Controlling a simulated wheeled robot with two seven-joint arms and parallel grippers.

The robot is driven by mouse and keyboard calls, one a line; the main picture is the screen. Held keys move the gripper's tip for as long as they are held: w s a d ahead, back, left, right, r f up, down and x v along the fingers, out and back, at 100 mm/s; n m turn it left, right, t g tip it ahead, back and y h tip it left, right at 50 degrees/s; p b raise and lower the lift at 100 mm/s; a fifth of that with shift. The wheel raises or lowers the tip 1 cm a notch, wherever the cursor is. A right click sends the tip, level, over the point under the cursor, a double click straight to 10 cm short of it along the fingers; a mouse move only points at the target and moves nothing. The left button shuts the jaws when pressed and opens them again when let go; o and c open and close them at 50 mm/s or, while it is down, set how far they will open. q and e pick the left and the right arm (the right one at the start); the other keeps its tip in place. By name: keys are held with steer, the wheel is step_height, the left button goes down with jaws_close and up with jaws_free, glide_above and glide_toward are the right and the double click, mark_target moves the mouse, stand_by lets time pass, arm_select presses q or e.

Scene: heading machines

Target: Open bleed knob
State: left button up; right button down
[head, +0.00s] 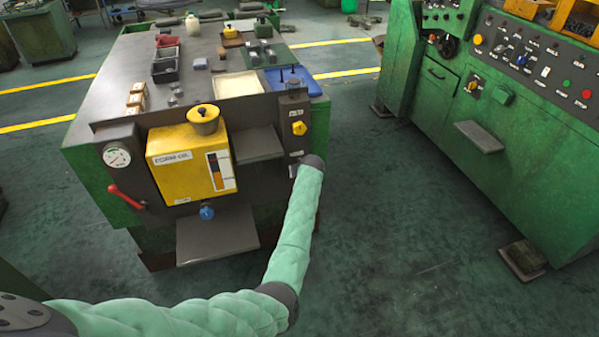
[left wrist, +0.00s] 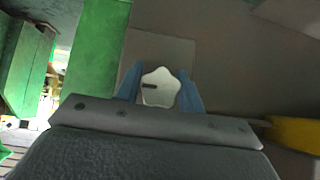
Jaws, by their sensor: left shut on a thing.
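The bleed knob, a pale star-shaped knob with a short dark mark (left wrist: 161,88), sits on a grey plate in the left wrist view. My left gripper (left wrist: 160,95) has a blue finger on each side of it and is shut on it. In the head view my left arm reaches up to the lower part of the dark panel at the right of the bench front. The gripper (head: 294,170) is there, mostly hidden behind my wrist, and it hides the knob. A yellow star knob (head: 299,128) is higher on that panel. My right gripper is not in view.
A yellow oil box (head: 168,152) with a blue tap (head: 207,213) below it is left of my gripper. A red lever (head: 126,197) and a gauge (head: 117,155) are further left. A green machine (head: 500,130) stands at the right, with clear floor between.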

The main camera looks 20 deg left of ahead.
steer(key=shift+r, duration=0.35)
arm_select(q)
steer(key=o, duration=1)
steer(key=shift+c, duration=0.2)
